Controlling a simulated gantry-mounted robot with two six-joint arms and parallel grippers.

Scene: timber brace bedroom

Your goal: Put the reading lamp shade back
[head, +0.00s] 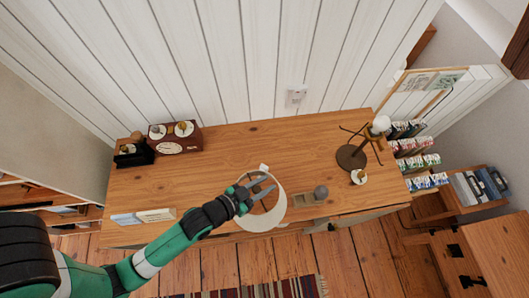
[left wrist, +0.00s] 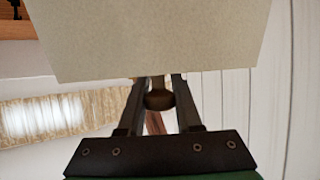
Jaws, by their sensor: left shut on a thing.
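The pale lamp shade (head: 278,211) is an open ring above the front middle of the wooden desk. My left gripper (head: 262,190) reaches into it from the left and is shut on it. In the left wrist view the shade (left wrist: 145,40) fills the top, and a small dark round part (left wrist: 160,98) sits between my fingers (left wrist: 158,100). The lamp stand has a dark round base (head: 348,158) at the right of the desk, with a white bulb (head: 381,124) bare on top. My right gripper is not in view.
A wooden tray (head: 302,201) with a grey ball (head: 321,192) lies right of the shade. A small white dish (head: 359,178) sits in front of the lamp base. A brown box (head: 178,143) is at back left, books (head: 142,216) at front left. The desk's back middle is clear.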

